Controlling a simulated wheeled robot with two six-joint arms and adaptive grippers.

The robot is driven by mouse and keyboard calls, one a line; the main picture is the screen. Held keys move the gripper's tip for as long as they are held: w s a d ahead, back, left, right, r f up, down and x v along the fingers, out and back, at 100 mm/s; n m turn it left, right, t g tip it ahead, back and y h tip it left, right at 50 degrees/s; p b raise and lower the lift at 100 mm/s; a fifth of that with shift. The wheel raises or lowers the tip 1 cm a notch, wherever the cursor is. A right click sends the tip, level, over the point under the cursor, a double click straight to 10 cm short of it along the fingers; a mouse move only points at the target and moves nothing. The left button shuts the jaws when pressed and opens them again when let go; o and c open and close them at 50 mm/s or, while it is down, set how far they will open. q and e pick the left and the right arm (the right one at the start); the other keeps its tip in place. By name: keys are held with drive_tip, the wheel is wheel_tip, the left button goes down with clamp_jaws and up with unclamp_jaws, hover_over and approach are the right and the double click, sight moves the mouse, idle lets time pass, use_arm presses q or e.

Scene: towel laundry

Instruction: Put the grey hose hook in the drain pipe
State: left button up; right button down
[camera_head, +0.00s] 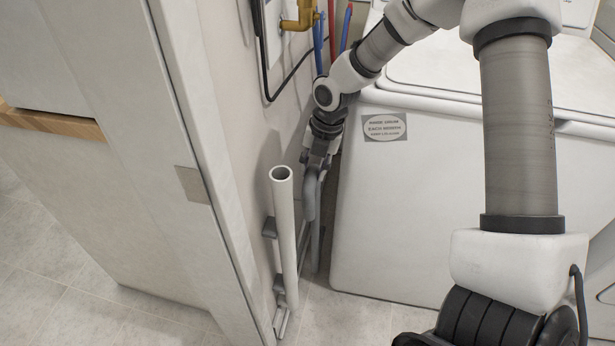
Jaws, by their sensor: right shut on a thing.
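The white drain pipe (285,235) stands upright against the wall, with its round open top (281,174) facing up. My right gripper (317,168) is shut on the grey hose hook (310,197), just to the right of the pipe's top. The hook hangs down from the fingers beside the pipe, apart from its opening in this view. Its lower part lies close to another grey length, and I cannot tell where one ends. My arm and gripper hide part of the hook's top.
A white washing machine (400,215) with a label stands close on the right. A white wall edge and cabinet (110,200) are on the left. A brass tap (303,16) and red and blue hoses are above. Brackets (270,228) hold the pipe. The gap is narrow.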

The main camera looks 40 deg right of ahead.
wheel_tip(320, 180, up, 8)
drive_tip(key=shift+p, duration=0.8)
wheel_tip(320, 180, up, 11)
drive_tip(key=p, duration=1.2)
